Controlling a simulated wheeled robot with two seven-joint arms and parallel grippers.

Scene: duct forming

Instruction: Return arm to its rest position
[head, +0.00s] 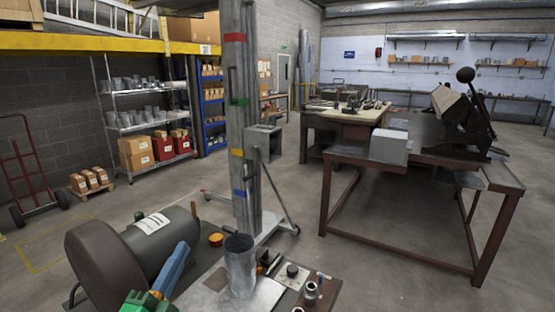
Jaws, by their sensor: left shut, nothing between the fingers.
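My left gripper (174,268), blue with a green part behind it, comes in at the bottom left edge. It is shut and empty, in front of a large dark grey cylinder with a brown round end (145,240). A short open metal duct (240,268) stands upright on the near bench (215,282), to the right of the gripper and apart from it. My right gripper is out of view.
Small tools and fittings (300,285) lie right of the duct. A tall metal column (240,130) stands behind the near bench. A brown-framed table (345,157) with a lever machine (465,125) stands at right. The floor between is clear.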

